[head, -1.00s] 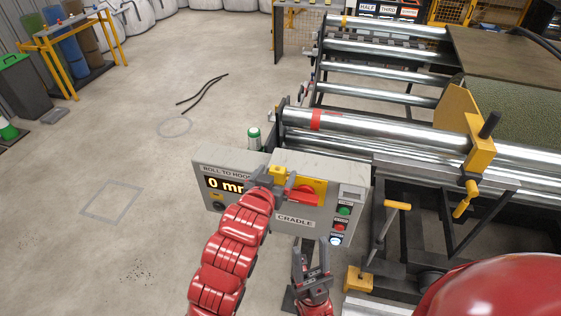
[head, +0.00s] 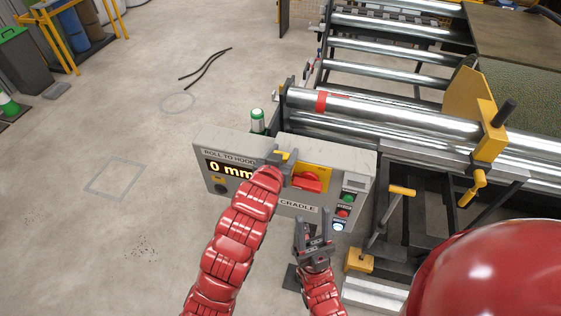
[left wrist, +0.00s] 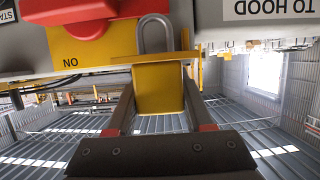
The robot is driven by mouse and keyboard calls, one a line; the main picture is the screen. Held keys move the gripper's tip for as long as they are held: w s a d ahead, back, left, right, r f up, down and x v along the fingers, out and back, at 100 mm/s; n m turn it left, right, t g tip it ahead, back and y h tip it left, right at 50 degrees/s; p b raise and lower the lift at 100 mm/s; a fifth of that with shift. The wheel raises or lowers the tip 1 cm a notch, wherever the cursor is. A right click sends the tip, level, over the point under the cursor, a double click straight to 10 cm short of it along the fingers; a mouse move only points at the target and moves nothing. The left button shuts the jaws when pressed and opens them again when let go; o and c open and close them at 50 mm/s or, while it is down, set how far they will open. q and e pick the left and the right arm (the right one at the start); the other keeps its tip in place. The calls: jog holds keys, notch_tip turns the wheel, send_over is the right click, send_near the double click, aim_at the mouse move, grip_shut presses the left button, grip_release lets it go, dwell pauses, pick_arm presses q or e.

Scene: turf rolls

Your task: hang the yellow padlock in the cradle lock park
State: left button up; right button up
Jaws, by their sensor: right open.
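The yellow padlock (left wrist: 158,92) is between the two fingers of my left gripper (left wrist: 158,100), and both fingers appear to touch its sides. Its grey shackle (left wrist: 155,32) shows beyond a thin yellow ledge (left wrist: 105,66) in the left wrist view, in front of the control panel. I cannot tell whether the shackle is hooked on anything. In the head view my left gripper (head: 281,163) is at the panel's upper part, left of the red knob (head: 306,181), with a bit of yellow between its fingers. My right gripper (head: 314,228) is open and empty below the panel's CRADLE label.
The grey control panel (head: 345,160) has a display and several buttons. A green and white canister (head: 257,121) stands behind it. Steel rollers (head: 400,110) and a yellow-handled clamp (head: 491,135) fill the right. Open floor (head: 130,220) lies left.

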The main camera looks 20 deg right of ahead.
pick_arm(q)
jog(key=shift+w+f, duration=0.1)
jog(key=shift+f, duration=0.05)
jog(key=c, duration=0.5)
grip_shut()
jog(key=shift+r, duration=0.2)
